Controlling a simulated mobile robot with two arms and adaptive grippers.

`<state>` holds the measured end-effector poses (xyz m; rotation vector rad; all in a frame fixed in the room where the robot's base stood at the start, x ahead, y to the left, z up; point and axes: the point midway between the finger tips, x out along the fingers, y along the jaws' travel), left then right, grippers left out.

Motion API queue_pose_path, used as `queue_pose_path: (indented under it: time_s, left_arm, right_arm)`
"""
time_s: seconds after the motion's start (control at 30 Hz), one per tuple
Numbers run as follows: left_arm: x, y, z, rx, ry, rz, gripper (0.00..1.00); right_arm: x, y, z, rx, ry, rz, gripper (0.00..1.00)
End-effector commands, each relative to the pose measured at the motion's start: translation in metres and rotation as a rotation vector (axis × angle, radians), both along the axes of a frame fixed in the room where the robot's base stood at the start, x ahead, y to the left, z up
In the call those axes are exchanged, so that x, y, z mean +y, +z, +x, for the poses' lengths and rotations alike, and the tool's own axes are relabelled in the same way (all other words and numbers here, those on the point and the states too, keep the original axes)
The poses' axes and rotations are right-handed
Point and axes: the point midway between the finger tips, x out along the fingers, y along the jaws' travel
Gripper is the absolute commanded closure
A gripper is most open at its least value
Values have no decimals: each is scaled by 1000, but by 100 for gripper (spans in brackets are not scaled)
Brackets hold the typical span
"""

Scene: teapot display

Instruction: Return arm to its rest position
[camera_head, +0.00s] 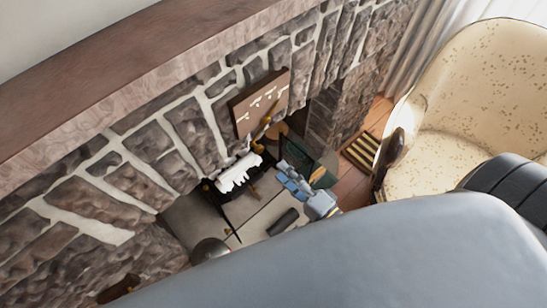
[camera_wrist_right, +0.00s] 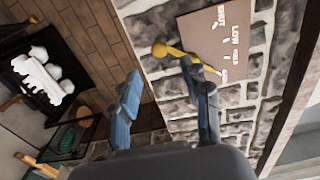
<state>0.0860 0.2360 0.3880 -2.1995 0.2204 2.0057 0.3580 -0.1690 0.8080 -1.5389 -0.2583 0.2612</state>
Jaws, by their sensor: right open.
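My right gripper (camera_head: 291,181) is low in front of the stone fireplace in the head view. In the right wrist view its two blue fingers (camera_wrist_right: 162,88) stand wide apart with nothing between them. A brass-coloured handle or valve (camera_wrist_right: 172,51) beside a brown plate with white lettering (camera_wrist_right: 228,40) lies beyond the fingers, apart from them as far as I can tell. A large grey-blue part of my own arm fills the bottom of the head view and hides what is below. My left gripper does not show. I cannot make out a teapot.
White log-like pieces (camera_head: 238,173) sit on a dark rack (camera_wrist_right: 15,62) at the fireplace. A green glass-like panel (camera_head: 325,170) stands close to my right gripper. A spotted cream armchair (camera_head: 455,110) is at the right. A wooden mantel (camera_head: 130,75) runs above the stone wall.

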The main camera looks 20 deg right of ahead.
Motion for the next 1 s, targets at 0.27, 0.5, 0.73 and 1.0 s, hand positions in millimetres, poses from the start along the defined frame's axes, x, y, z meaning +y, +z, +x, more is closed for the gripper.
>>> queue_pose_path:
  time_s: [0.27, 0.5, 0.73, 1.0]
  left_arm:
    - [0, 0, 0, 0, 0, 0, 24]
    - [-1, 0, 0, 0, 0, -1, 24]
    - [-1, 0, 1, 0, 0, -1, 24]
    - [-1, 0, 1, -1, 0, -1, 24]
  right_arm:
    - [-4, 0, -12, 0, 0, 0, 53]
    - [-4, 0, -11, -1, 0, 1, 53]
    - [-5, -3, -11, 3, -1, -12, 53]
    - [-27, -124, -15, 136, 44, -486, 53]
